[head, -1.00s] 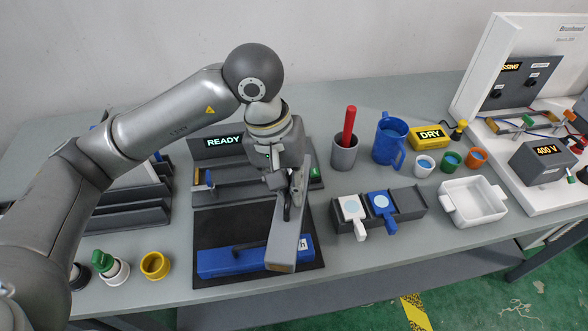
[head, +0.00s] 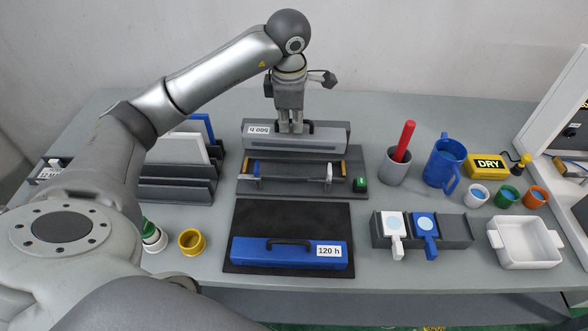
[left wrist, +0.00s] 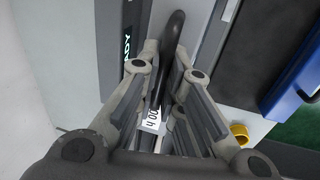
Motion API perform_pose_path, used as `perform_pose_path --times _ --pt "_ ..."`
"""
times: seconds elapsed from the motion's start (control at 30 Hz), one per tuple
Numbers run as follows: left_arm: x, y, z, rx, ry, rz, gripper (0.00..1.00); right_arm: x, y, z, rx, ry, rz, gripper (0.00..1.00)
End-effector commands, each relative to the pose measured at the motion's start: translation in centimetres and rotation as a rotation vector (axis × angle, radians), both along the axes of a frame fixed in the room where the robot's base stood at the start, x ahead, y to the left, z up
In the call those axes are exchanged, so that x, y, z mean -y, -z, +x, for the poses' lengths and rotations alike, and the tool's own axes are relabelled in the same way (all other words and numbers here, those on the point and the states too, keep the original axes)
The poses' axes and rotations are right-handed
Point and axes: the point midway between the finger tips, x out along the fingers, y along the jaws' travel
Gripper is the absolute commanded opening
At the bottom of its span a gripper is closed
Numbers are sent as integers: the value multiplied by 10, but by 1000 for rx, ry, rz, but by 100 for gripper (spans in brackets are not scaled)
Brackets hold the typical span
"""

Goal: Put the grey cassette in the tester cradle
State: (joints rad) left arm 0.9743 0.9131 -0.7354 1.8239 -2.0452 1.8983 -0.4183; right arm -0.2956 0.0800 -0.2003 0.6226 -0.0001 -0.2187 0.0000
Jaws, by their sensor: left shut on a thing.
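My left gripper (head: 291,130) is shut on the black handle of the grey cassette (head: 326,136), which hangs level with its length running left to right. Its white label appears upside down. The tester cradle (head: 292,184) is a dark base with brass end pieces and a rod across it. The cassette appears above the rear of the cradle and covers the tester's display in the head view. In the left wrist view, the gripper (left wrist: 163,68) straddles the handle, and part of the lit display (left wrist: 127,45) shows alongside. My right gripper is not in view.
A blue cassette (head: 290,257) lies on the black mat (head: 295,217) in front of the cradle. A slotted dark rack (head: 178,190) stands left. A grey cup (head: 395,168) with a red stick and a blue mug (head: 444,164) stand right.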

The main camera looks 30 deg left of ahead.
Motion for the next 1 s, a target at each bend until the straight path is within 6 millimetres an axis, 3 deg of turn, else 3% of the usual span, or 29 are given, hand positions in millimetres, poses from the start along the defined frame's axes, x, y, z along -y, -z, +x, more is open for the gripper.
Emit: perform_pose_path --times 0.3,0.73,1.0 --pt "-4 46 -1 -2 -35 -2 0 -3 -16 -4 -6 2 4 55" --pt "-3 91 0 -1 -33 -5 0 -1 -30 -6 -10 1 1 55" --pt "-4 98 1 4 -32 -3 0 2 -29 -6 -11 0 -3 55"
